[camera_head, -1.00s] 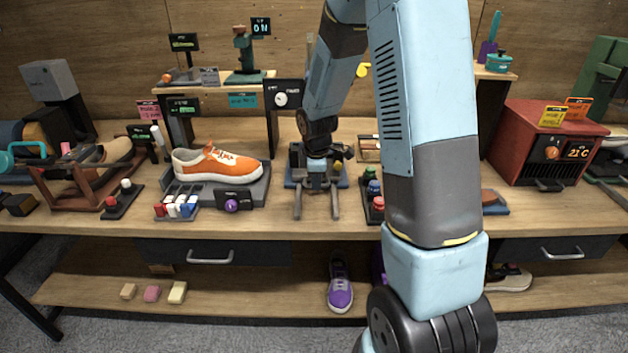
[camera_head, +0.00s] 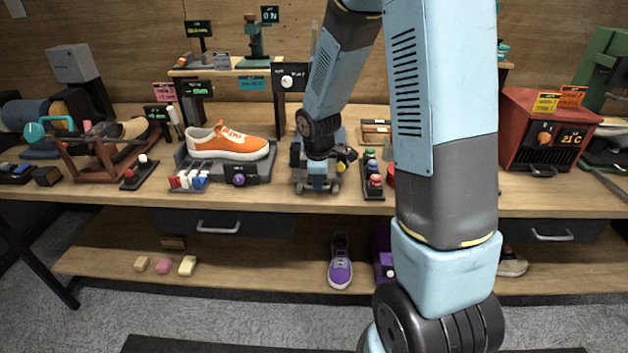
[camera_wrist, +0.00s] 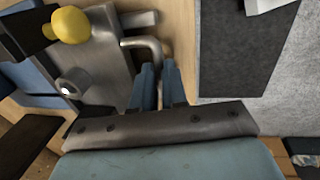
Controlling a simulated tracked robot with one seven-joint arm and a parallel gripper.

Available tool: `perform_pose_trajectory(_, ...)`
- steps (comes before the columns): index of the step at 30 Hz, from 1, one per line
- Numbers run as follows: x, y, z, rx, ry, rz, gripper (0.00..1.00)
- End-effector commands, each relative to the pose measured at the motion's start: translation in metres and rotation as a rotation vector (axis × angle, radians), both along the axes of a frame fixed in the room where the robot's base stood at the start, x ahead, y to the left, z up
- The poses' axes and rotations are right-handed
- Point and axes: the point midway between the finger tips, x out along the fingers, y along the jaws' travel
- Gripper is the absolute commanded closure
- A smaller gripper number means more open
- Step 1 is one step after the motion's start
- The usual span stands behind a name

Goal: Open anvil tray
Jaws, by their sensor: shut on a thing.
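The anvil tray (camera_wrist: 105,65) is a grey metal plate with a bent bar handle (camera_wrist: 150,43). In the wrist view my gripper (camera_wrist: 158,75) is shut on this handle, with the two blue fingers close together around it. In the head view my gripper (camera_head: 318,183) is at the front of the tray's machine, near the bench's front edge. My forearm and wrist hide most of the machine and tray there. Short grey rail ends show at either side of the gripper. A yellow knob (camera_wrist: 70,25) and a silver stud (camera_wrist: 68,87) show in the wrist view.
An orange sneaker (camera_head: 228,143) on a grey stand is left of my gripper. A dark drawer (camera_head: 222,223) is under the bench top. A purple sneaker (camera_head: 340,262) lies on the lower shelf.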

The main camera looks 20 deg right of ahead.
Motion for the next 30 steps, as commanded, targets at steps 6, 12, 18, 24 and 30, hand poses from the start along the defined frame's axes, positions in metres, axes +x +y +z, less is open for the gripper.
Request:
perform_pose_trajectory(6,-0.004,0.001,-0.002,-0.004,0.011,0.001,0.80)
perform_pose_trajectory(12,-0.003,0.005,-0.002,-0.002,0.008,0.009,0.62)
perform_pose_trajectory(18,-0.003,0.007,-0.002,-0.002,0.007,0.012,0.62)
perform_pose_trajectory(24,-0.003,0.008,0.008,-0.001,0.004,0.013,0.62)
perform_pose_trajectory(30,-0.007,0.010,0.037,-0.001,0.001,0.013,0.62)
